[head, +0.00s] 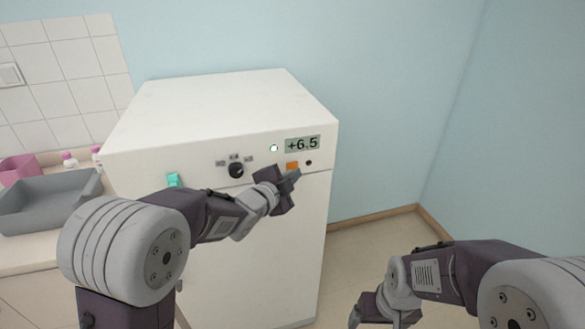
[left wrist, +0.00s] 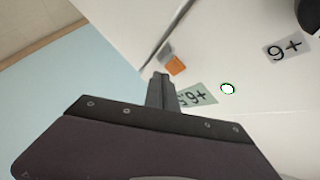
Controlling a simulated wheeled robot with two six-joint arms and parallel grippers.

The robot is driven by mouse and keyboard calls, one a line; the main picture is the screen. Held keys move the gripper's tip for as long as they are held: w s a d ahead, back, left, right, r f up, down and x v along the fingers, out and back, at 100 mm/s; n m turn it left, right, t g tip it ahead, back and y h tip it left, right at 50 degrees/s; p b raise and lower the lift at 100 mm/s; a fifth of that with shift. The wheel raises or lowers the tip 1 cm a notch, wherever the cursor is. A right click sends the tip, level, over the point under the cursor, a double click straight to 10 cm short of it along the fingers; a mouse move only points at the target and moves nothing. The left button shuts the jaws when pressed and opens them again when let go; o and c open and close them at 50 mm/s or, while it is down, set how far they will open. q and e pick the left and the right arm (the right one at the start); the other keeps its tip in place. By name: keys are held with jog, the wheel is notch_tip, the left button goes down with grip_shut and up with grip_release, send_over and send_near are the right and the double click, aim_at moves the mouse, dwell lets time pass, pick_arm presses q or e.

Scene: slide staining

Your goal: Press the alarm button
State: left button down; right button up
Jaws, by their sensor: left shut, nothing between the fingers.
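The orange button (head: 292,166) sits on the front panel of a white cabinet, just below the +6.5 display (head: 302,144); no lettering on it is readable. My left gripper (head: 294,176) is shut and empty, its fingertips just below the button in the head view. In the left wrist view, the shut fingers (left wrist: 160,78) point toward the orange button (left wrist: 176,66), with a small gap in the picture. I cannot tell whether they touch the panel. My right gripper (head: 368,312) is low at the bottom, away from the cabinet; its finger opening is unclear.
The white cabinet (head: 215,110) also bears a black knob (head: 236,170), a lit white indicator (head: 274,148), a small dark spot (head: 308,162) and a teal handle piece (head: 173,180). A grey tray (head: 45,200) and pink container (head: 18,168) stand left. Floor is clear to the right.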

pick_arm(q)
jog(key=s+b, duration=0.1)
jog(key=s+d+b, duration=0.1)
jog(key=s, duration=0.1)
jog(key=s+b, duration=0.1)
jog(key=shift+s+d, duration=0.25)
jog(key=shift+s, duration=0.15)
dwell(0.4)
jog(key=w+a+r+n+y+p, duration=0.1)
jog(key=a+r+y+p, duration=0.1)
jog(key=a, duration=0.3)
jog(key=s+a+f+n+g+y+p, duration=0.2)
jog(key=s+a+f+n+g+y, duration=0.3)
jog(key=a+f, duration=0.5)
jog(key=s+a+f+n+g, duration=0.1)
jog(key=s+f+n+g, duration=0.2)
jog(key=s, duration=0.7)
jog(key=s+a+f+n+g, duration=0.1)
jog(key=s+f+n+g, duration=0.3)
jog(key=s+f+n, duration=0.4)
jog(key=shift+s+a+f+g, duration=0.2)
jog(key=shift+s+a+g, duration=0.1)
jog(key=shift+s, duration=0.85)
